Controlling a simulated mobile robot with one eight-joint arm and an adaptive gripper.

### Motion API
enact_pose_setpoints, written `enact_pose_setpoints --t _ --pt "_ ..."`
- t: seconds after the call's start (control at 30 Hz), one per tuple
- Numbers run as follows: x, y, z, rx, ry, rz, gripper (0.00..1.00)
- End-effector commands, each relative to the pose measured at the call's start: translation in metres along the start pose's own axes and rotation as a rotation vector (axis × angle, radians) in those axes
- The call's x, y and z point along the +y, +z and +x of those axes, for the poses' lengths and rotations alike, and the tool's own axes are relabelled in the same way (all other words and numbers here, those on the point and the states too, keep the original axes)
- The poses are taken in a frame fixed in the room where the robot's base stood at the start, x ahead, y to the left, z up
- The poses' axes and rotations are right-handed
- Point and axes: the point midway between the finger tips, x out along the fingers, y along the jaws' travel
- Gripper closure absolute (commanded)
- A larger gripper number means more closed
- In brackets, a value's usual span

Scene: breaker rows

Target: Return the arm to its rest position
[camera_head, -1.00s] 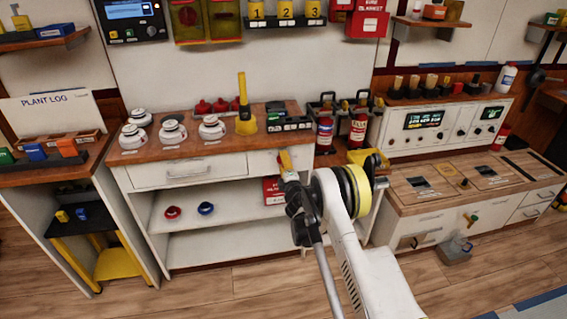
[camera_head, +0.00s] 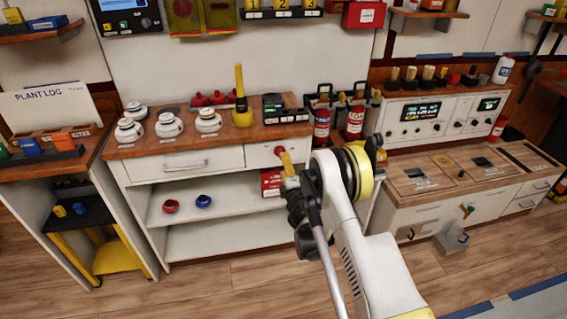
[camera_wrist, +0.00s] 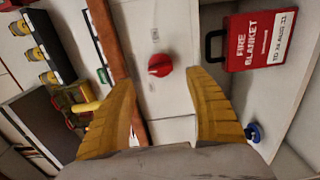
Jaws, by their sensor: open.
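My arm reaches from the lower right of the head view toward the workbench, with its end before the bench's right drawer. My gripper (camera_head: 286,163) is small and partly hidden there by my own wrist. In the wrist view its two yellow fingers (camera_wrist: 160,115) stand wide apart, with nothing held between them. A red knob (camera_wrist: 160,65) on a pale drawer front shows beyond the gap, apart from the fingers.
The wooden bench top (camera_head: 215,137) carries white domed items and a yellow torch (camera_head: 241,100). A red fire blanket box (camera_wrist: 257,40) lies on the shelf below. Two fire extinguishers (camera_head: 321,124) stand right of the bench. Floor (camera_head: 230,290) in front is clear.

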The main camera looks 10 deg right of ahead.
Motion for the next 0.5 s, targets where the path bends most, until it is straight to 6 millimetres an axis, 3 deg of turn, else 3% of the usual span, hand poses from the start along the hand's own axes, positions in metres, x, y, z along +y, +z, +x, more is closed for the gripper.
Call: enact_pose_setpoints --t 0.37,0.5 --pt "0.003 0.001 0.001 -0.003 -0.002 0.005 0.37" --pt "0.032 0.009 0.005 -0.033 -0.021 0.064 0.37"
